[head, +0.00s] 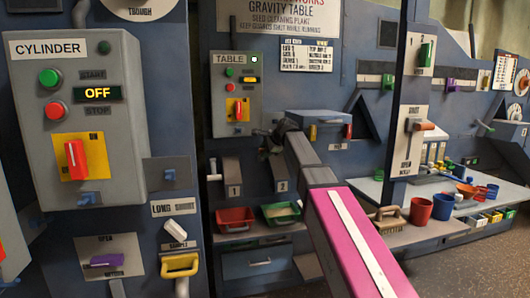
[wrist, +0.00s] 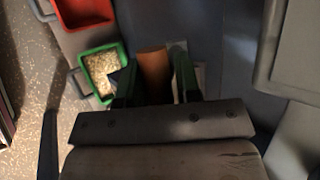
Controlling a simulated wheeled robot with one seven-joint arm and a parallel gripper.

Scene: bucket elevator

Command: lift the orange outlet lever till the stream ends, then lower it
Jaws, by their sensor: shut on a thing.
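My gripper (wrist: 154,82) is shut on the orange lever (wrist: 154,68) in the wrist view, with the orange piece between its two green-sided fingers. In the head view my gripper (head: 272,140) is at the wall just below and right of the TABLE panel; my arm hides the lever there. Below it are two grey outlet spouts, marked 1 (head: 232,172) and 2 (head: 281,170). The green tray (wrist: 122,50) holds pale grain and stands beneath spout 2. I cannot make out a falling stream in either view.
A red tray (head: 236,226) stands left of the green tray on the shelf. The TABLE panel (head: 236,60) is close above my gripper. A dark post (head: 410,75) with another orange-handled lever (head: 423,127) stands at right. Red and blue cups (head: 420,212) stand on the right bench.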

